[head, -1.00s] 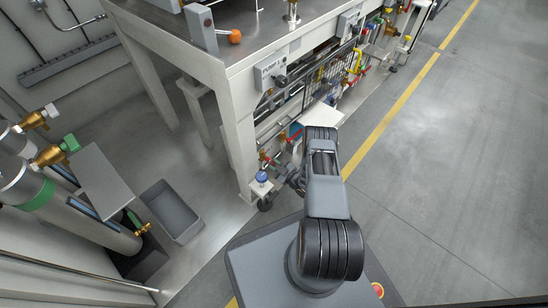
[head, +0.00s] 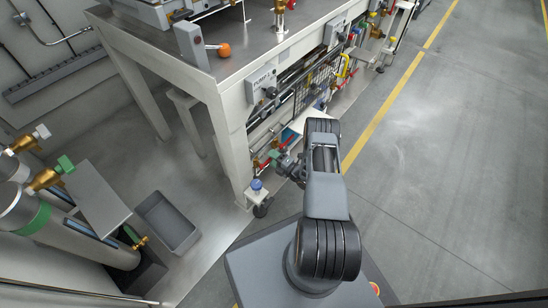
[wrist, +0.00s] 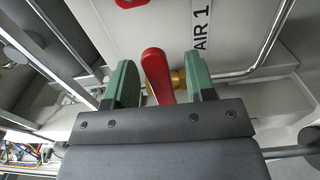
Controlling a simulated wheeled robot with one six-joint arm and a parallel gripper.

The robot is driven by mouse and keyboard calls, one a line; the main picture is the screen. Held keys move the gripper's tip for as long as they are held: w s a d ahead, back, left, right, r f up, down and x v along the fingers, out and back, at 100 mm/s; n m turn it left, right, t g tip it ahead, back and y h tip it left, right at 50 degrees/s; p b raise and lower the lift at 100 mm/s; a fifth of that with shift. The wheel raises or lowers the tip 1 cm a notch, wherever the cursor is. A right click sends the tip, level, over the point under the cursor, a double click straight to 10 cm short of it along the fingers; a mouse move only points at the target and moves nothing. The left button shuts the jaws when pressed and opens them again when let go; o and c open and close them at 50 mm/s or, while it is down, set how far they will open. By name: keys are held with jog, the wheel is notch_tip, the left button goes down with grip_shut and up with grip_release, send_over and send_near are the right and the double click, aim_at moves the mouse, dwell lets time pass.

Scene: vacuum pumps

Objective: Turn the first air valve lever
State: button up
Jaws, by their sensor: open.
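In the wrist view the red lever (wrist: 157,74) stands between the two green fingers of my gripper (wrist: 162,84). The fingers are open, one on each side of it, with a gap visible at each side. A white label reading AIR 1 (wrist: 202,31) is just above and right of the lever. In the head view my gripper (head: 279,160) is low at the bench side, among small red valve handles; which one is this lever cannot be told there.
A metal pipe (wrist: 260,58) bends close by on the right in the wrist view. The steel bench (head: 232,75) overhangs the valves. A blue-capped item (head: 257,187) stands by the bench leg. A grey bin (head: 167,222) lies left. The floor on the right is clear.

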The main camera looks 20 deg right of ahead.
jog(key=shift+s+d, duration=0.15)
jog(key=shift+s, duration=0.05)
jog(key=shift+v, duration=0.85)
jog(key=shift+p+v, duration=0.55)
jog(key=shift+v, duration=2.4)
